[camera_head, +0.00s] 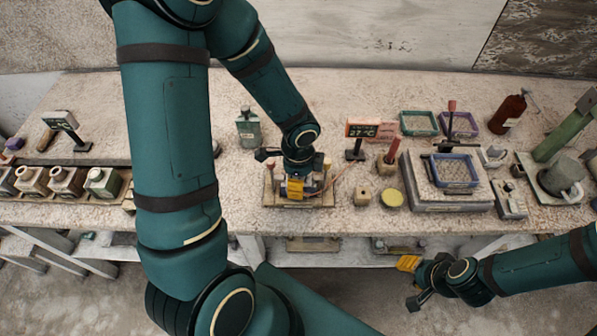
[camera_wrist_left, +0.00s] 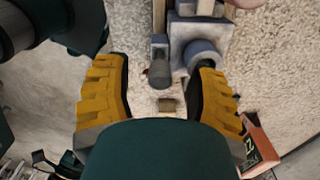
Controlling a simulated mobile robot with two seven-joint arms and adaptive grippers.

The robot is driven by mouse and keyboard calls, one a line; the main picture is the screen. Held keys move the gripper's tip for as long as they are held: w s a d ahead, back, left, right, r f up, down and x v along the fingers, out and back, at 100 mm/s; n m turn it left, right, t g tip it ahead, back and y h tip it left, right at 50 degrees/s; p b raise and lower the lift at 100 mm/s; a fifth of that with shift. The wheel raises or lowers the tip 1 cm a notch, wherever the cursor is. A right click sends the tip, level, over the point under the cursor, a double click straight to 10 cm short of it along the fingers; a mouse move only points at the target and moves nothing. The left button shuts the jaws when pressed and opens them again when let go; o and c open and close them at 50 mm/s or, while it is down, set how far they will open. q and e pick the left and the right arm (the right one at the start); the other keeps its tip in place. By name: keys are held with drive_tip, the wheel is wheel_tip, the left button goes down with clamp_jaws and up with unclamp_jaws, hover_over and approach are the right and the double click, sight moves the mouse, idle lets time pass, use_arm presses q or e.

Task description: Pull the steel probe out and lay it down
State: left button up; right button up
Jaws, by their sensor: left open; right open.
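My left gripper (camera_head: 295,188) is low over a small wooden-based fixture (camera_head: 270,197) at the table's front edge, and hides much of it. In the left wrist view its yellow fingers (camera_wrist_left: 162,75) are spread apart. Between them lies a short dark grey cylinder (camera_wrist_left: 159,72) beside a grey block (camera_wrist_left: 198,42), with no finger closed on either. I cannot tell for certain whether this cylinder is the steel probe. My right gripper (camera_head: 411,283) is open and empty in front of the table, at lower right.
A scale with a blue tray (camera_head: 455,172) stands farther right. Several jars (camera_head: 66,181) line the left. A green bottle (camera_head: 248,130) stands behind.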

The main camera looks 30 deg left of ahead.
use_arm(q)
drive_tip(key=shift+f, duration=0.3)
drive_tip(key=shift+c, duration=0.5)
clamp_jaws()
drive_tip(key=shift+r, duration=0.15)
drive_tip(key=shift+r+p, duration=2.5)
drive_tip(key=shift+r, duration=0.3)
